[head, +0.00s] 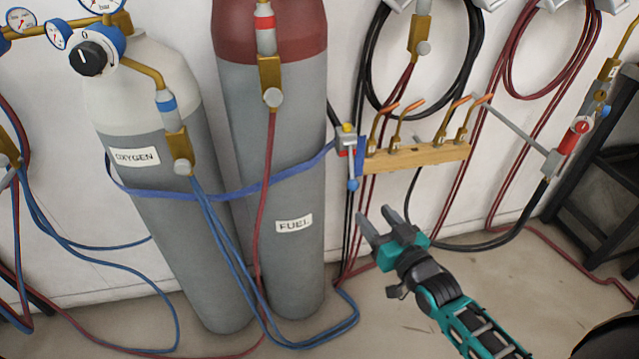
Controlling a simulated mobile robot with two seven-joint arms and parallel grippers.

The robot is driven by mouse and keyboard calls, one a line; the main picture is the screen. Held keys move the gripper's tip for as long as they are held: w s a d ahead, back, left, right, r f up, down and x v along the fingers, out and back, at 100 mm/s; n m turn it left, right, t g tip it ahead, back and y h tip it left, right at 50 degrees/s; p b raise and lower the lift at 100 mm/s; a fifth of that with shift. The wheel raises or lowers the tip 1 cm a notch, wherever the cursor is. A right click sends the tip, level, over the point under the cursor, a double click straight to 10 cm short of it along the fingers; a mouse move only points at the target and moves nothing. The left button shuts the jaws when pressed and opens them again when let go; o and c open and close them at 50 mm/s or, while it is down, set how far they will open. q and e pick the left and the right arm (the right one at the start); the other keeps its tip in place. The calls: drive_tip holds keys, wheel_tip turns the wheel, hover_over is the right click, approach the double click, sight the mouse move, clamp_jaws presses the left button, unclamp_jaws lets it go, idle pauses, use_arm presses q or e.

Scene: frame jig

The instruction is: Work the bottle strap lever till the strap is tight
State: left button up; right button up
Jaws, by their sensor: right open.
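A blue strap (240,189) runs around the grey oxygen bottle (165,190) and the grey fuel bottle (280,170) with its dark red top. The strap sags a little across their fronts. Its right end reaches a small metal ratchet (347,140) on the wall beside the fuel bottle. The lever (353,168) hangs down from the ratchet and ends in a blue knob. My right gripper (374,224) is open and empty, below and a little right of the lever, apart from it. My left gripper is not in view.
A wooden rack (415,157) with several copper torch tips is on the wall right of the lever. Blue hoses (235,250) and red hoses hang in front of the bottles and lie on the floor. A black stand (598,195) is at the right.

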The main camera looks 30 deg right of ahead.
sight(355, 182)
drive_tip(key=shift+t, duration=0.3)
drive_tip(key=w+b, duration=0.1)
drive_tip(key=w, duration=0.3)
drive_tip(key=w+d+b, duration=0.1)
drive_tip(key=w, duration=0.4)
drive_tip(key=w+b, duration=0.1)
drive_tip(key=w, duration=0.3)
drive_tip(key=shift+w+d+r, duration=0.15)
drive_tip(key=shift+d, duration=0.15)
drive_tip(key=shift+w+r, duration=0.1)
drive_tip(key=shift+w, duration=0.5)
clamp_jaws()
